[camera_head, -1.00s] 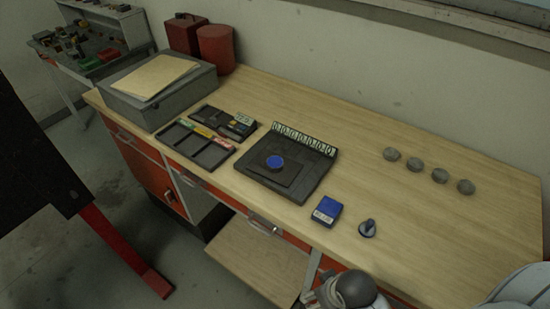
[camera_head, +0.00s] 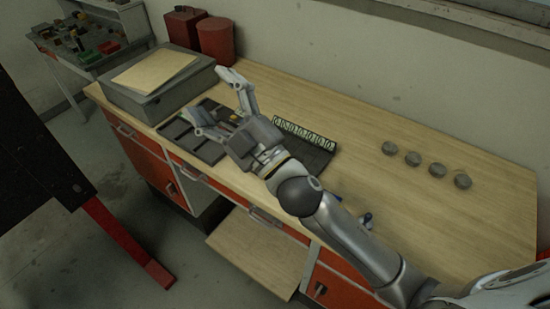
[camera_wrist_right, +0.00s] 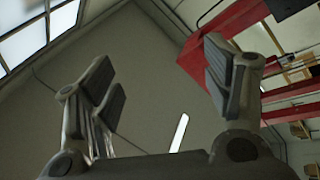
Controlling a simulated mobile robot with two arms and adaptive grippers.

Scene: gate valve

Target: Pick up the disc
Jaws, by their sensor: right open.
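Several small grey discs (camera_head: 413,158) lie in a row on the right part of the bench in the head view. My right gripper (camera_head: 222,105) is raised over the left-middle of the bench, open and empty, well left of these discs. Its two spread fingers also show in the right wrist view (camera_wrist_right: 165,88), with nothing between them. The black plate (camera_head: 320,157) with a numbered strip is partly covered by my right arm. The round blue piece seen on that plate earlier is hidden behind the arm. My left gripper is not in view.
A dark sectioned tray (camera_head: 178,129) lies beneath my right gripper. A grey box (camera_head: 150,108) and red containers (camera_head: 216,38) stand at the back left. A small dark knobbed part (camera_head: 367,220) shows beside my right arm. The bench (camera_head: 480,225) is clear around the discs.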

